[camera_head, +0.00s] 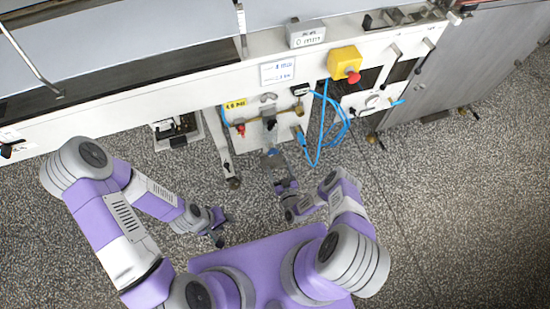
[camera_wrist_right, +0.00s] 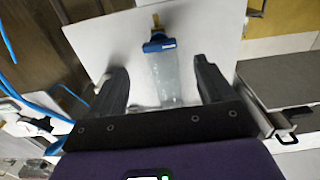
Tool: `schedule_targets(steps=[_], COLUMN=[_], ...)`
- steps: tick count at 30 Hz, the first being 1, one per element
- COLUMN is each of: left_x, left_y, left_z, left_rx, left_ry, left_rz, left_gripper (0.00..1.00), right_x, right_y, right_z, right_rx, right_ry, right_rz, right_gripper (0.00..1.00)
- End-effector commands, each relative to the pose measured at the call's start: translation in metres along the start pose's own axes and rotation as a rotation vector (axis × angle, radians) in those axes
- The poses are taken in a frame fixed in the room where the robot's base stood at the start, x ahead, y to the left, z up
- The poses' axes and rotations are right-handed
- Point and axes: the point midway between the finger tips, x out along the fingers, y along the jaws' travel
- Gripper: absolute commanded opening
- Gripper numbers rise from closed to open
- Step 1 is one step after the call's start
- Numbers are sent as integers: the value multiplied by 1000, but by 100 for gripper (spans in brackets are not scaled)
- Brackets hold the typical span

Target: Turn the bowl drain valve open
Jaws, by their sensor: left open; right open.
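In the right wrist view, a brass fitting with a blue, labelled part (camera_wrist_right: 159,45) stands out in front of a pale panel. A clear, pale-blue piece (camera_wrist_right: 166,80) extends from it towards my gripper. I take this to be the drain valve, though its setting cannot be told. My right gripper (camera_wrist_right: 160,82) is open, with one dark finger on each side of the clear piece and a visible gap to both. In the head view, my right gripper (camera_head: 284,186) is just below the machine's front. My left gripper (camera_head: 221,229) is open and empty over the floor. The bowl is not clearly visible.
A blue hose (camera_head: 318,140) loops down to the right of my right gripper. A yellow box with a red button (camera_head: 345,63) is on the machine front. A grey cabinet (camera_head: 455,85) stands at right. Speckled floor (camera_head: 130,270) is clear around my left gripper.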

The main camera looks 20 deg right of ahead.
Motion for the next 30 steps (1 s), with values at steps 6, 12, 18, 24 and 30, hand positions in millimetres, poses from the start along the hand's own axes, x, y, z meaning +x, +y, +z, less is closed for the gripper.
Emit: schedule_targets(steps=[6,12,18,24,30], left_x=[13,20,20,20,20], left_y=[-5,-7,-8,-7,-8], left_z=[-1,-1,-1,-1,-1], left_rx=[0,0,0,0,0], left_ry=[0,0,0,0,0], left_rz=[0,0,0,0,0], left_gripper=[43,43,43,43,43], right_x=[37,58,63,63,63], right_y=[0,0,0,0,0], right_z=[1,1,0,0,0], right_rx=[1,2,3,3,3], right_ry=[3,-1,-3,-3,-3], right_rz=[0,-1,-1,-1,-1], right_gripper=[81,81,81,72,41])
